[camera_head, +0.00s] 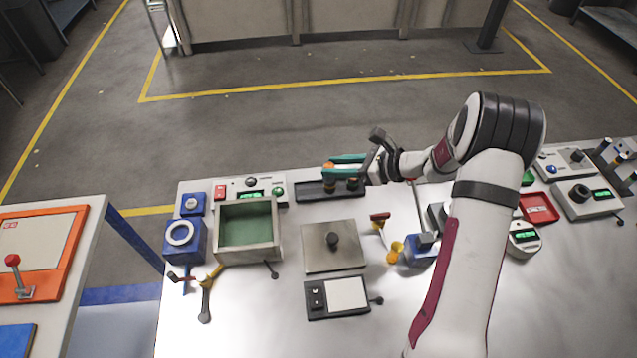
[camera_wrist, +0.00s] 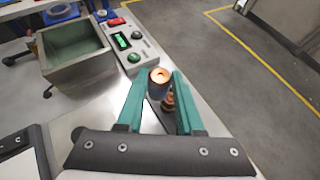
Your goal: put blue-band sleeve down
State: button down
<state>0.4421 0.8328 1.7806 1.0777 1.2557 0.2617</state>
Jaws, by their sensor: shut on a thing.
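My gripper (camera_head: 334,165) is over the back of the bench, its teal fingers pointing left. In the wrist view the gripper (camera_wrist: 158,77) is shut on a short round sleeve (camera_wrist: 158,76) with a bright copper-coloured open top and a dark bluish side. The sleeve is upright between the fingertips. It shows as a small orange piece (camera_head: 328,167) in the head view, partly hidden by the fingers. A dark rack (camera_head: 309,192) lies below it; I cannot tell whether the sleeve touches it. A second copper-coloured piece (camera_wrist: 168,101) stands between the fingers, nearer the palm.
A control panel (camera_head: 233,184) with a green display stands left of the rack. A green-lined open box (camera_head: 247,256) is in front of it. A grey plate with a knob (camera_head: 333,255) lies nearer the front. The bench's back edge is close behind the rack.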

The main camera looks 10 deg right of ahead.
jog(key=x, duration=0.6)
jog(key=shift+s+a+f, duration=0.2)
jog(key=shift+a+f, duration=0.1)
jog(key=shift+a, duration=0.15)
notch_tip(320, 180, down, 4)
jog(key=shift+a+f, duration=0.1)
jog(key=c, duration=0.5)
grip_release()
jog(key=shift+f, duration=0.1)
jog(key=shift+c, duration=0.2)
